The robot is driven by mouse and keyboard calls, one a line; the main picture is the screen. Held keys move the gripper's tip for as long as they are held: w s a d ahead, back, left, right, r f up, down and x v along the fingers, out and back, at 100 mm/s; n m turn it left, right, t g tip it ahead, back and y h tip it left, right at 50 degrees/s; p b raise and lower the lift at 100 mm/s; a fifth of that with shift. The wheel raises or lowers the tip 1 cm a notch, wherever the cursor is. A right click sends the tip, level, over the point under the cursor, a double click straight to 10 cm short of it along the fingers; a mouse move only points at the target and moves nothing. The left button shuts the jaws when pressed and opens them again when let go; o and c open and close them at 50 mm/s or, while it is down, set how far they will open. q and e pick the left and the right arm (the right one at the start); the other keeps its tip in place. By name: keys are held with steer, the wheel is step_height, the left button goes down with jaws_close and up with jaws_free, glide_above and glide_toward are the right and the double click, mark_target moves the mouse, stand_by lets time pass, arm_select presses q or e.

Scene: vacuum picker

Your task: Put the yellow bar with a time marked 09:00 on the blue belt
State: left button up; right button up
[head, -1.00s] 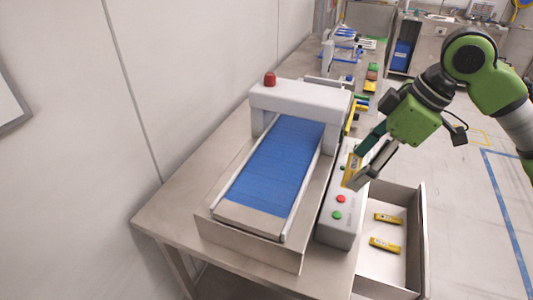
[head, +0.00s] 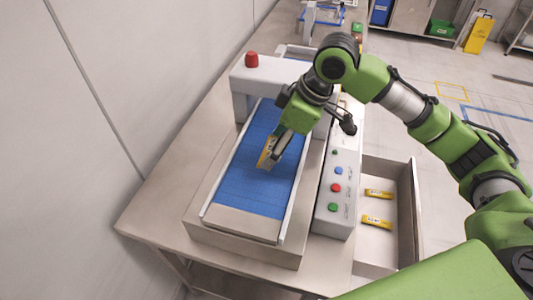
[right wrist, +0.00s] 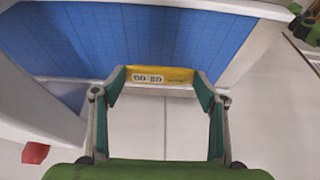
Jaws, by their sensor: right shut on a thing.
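The yellow bar (head: 266,152) is in my right gripper (head: 272,158), tilted and held over the blue belt (head: 250,188) in the head view. In the right wrist view my right gripper (right wrist: 161,84) has a finger at each end of the bar (right wrist: 175,75). Its white label is upside down and looks like 09:00. The blue belt (right wrist: 120,38) lies beyond the bar there. I cannot tell whether the bar touches the belt. My left gripper is not in view.
Two other yellow bars (head: 378,194) (head: 377,222) lie in the open bin (head: 412,215) at right. A grey control box (head: 336,215) with coloured buttons stands between belt and bin. A white arch (head: 242,98) with a red knob (head: 251,60) spans the belt's far end.

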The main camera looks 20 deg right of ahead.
steer(key=shift+w+a+f, duration=0.1)
steer(key=shift+a+f, duration=0.4)
steer(key=shift+f, duration=0.1)
steer(key=shift+a+f, duration=0.25)
steer(key=p+x, duration=0.2)
steer(key=x, duration=0.1)
steer(key=shift+d+f, duration=0.25)
steer(key=shift+d, duration=0.05)
steer(key=shift+f, duration=0.15)
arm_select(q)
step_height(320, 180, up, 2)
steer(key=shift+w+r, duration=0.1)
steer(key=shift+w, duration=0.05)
arm_select(e)
steer(key=shift+s, duration=0.2)
steer(key=o, duration=0.8)
steer(key=shift+f, duration=0.1)
steer(key=shift+o, duration=1.2)
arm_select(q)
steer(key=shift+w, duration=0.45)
